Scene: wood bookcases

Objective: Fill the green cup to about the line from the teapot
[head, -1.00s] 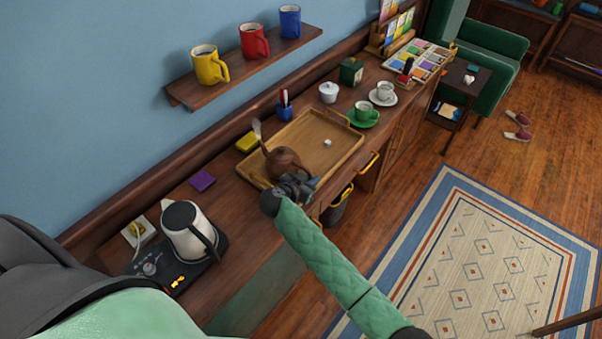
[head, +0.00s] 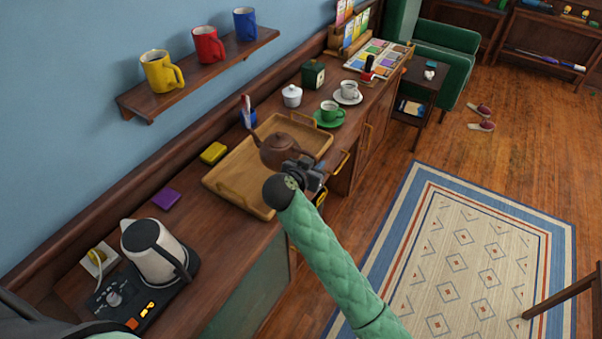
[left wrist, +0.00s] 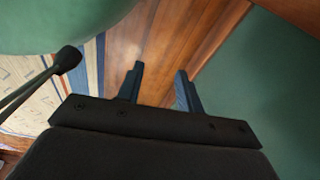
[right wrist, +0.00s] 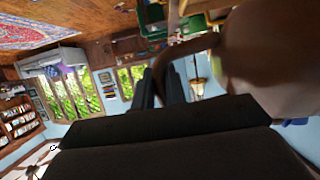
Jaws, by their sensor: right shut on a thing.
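The brown teapot (head: 279,151) is over the wooden tray (head: 226,181) in the head view, apparently raised and roughly level. My right gripper (head: 301,171) is shut on its handle, which also shows between the fingers in the right wrist view (right wrist: 181,52). The green cup (head: 330,111) stands upright on a green saucer (head: 322,124), beyond the tray and apart from the teapot. Its fill level and line are too small to tell. My left gripper (left wrist: 160,72) is open and empty in the left wrist view, its fingers apart; it is not visible in the head view.
A white cup (head: 349,88) on a saucer and a white lidded pot (head: 292,95) stand near the green cup. A blue pen holder (head: 249,118), a yellow sponge-like block (head: 213,153) and a kettle (head: 151,250) line the counter. A shelf (head: 196,78) with mugs hangs above.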

